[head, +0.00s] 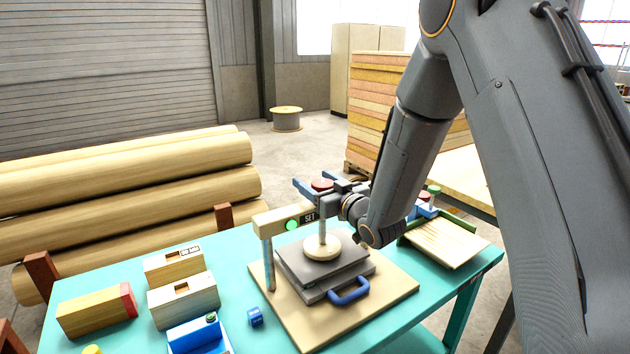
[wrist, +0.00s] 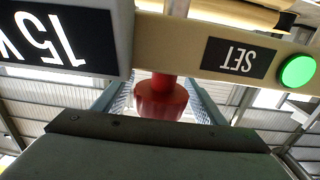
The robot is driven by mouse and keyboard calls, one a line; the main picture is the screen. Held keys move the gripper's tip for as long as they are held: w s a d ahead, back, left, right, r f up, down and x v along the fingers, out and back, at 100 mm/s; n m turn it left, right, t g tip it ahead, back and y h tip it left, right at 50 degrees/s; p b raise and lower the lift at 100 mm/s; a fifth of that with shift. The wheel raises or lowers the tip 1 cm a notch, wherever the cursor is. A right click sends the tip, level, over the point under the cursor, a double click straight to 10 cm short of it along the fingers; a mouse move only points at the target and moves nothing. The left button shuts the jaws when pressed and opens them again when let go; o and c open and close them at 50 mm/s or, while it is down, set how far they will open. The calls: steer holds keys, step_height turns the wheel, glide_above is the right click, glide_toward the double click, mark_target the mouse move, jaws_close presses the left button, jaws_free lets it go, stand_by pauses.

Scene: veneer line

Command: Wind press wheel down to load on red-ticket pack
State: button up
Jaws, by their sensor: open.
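The press stands on a wooden board (head: 385,308) on the teal table, with a cream beam (head: 268,222), a vertical screw (head: 322,222) and a round pad (head: 321,248) on dark grey plates (head: 300,270). A red wheel or knob (head: 321,184) is at the top of the screw. It also shows in the wrist view (wrist: 165,98). My gripper (head: 317,186) is open, its blue fingers on either side of the red wheel; contact cannot be told. A block with a red end (head: 95,311) lies at the left. No red ticket is readable under the press.
The beam carries a lit green lamp (head: 292,225) and a SET label (wrist: 238,58). A partly cut-off display (wrist: 50,38) reads 15.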

steer(key=c, duration=1)
steer(key=shift+c, duration=0.2)
steer(key=shift+d+m+t+h+b, duration=0.1)
steer(key=shift+m+t+h+b, duration=0.3)
steer(key=shift+m+h+b, duration=0.15)
steer(key=o, duration=1)
steer(key=shift+o, duration=0.2)
